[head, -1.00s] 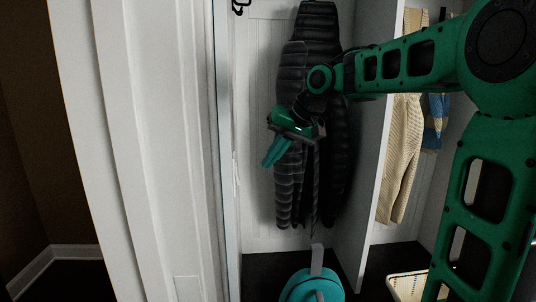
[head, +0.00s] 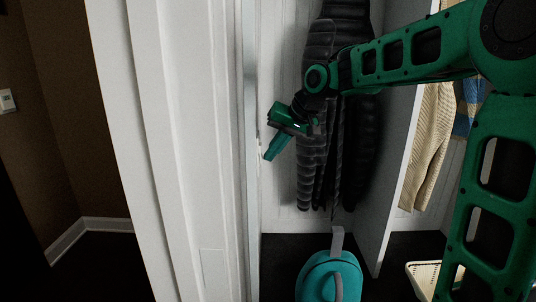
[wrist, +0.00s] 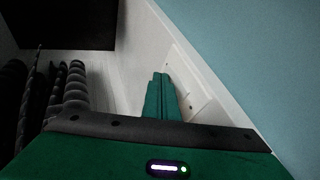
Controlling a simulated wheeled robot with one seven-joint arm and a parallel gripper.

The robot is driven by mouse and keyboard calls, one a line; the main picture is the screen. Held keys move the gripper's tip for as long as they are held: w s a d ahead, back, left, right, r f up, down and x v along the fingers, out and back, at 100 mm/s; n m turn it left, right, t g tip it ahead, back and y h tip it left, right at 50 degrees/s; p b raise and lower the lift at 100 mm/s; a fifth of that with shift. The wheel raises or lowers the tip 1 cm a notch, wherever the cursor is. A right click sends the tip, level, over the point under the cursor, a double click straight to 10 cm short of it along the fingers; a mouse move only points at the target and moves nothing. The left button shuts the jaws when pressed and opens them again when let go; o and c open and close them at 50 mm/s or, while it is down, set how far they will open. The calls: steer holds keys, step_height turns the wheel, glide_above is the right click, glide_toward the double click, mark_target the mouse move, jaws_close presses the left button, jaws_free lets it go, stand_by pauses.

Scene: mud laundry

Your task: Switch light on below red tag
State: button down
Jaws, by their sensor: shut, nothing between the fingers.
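A small white wall plate (head: 7,100) shows on the brown wall at the far left edge of the head view. It is too small to tell whether it is a light switch. I see no red tag in either view. My green gripper (head: 268,156) is shut and empty, pointing down and left near the white door frame, in front of the closet. Its closed fingers also show in the wrist view (wrist: 161,92), with a pale strip bearing small dark spots just right of them; I cannot tell what that strip is.
A wide white door frame (head: 190,150) stands between the brown wall and the closet. Dark puffy jackets (head: 335,120) hang behind my gripper. A teal bag (head: 330,277) sits on the closet floor. Beige trousers (head: 427,150) hang beyond a white divider (head: 400,190).

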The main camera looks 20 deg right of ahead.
stand_by(0.3)
steer(key=shift+r, duration=0.1)
steer(key=shift+r, duration=0.7)
steer(key=shift+d, duration=0.1)
